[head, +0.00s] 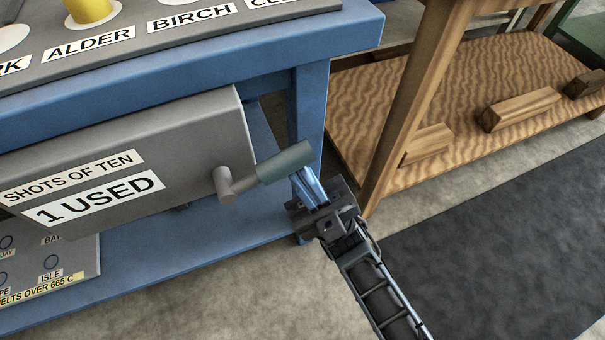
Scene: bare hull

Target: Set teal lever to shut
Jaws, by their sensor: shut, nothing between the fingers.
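The teal lever (284,163) is a grey-teal cylindrical grip on a light grey crank (227,187). The crank comes out of the right part of a grey box front (190,150) labelled "SHOTS OF TEN" and "1 USED". The grip points right and slightly up. My gripper (303,178) is shut and empty, with its blue fingers at the right end of the grip. I cannot tell whether the fingertips touch the grip or sit just in front of it. No open or shut marks for the lever are visible.
A blue bench (345,45) carries a panel labelled "ALDER" and "BIRCH", with a yellow piece (88,10). A blue leg (308,110) stands behind the lever. A wooden rack (450,100) with wood blocks is at right. A dark mat (500,240) lies on open floor.

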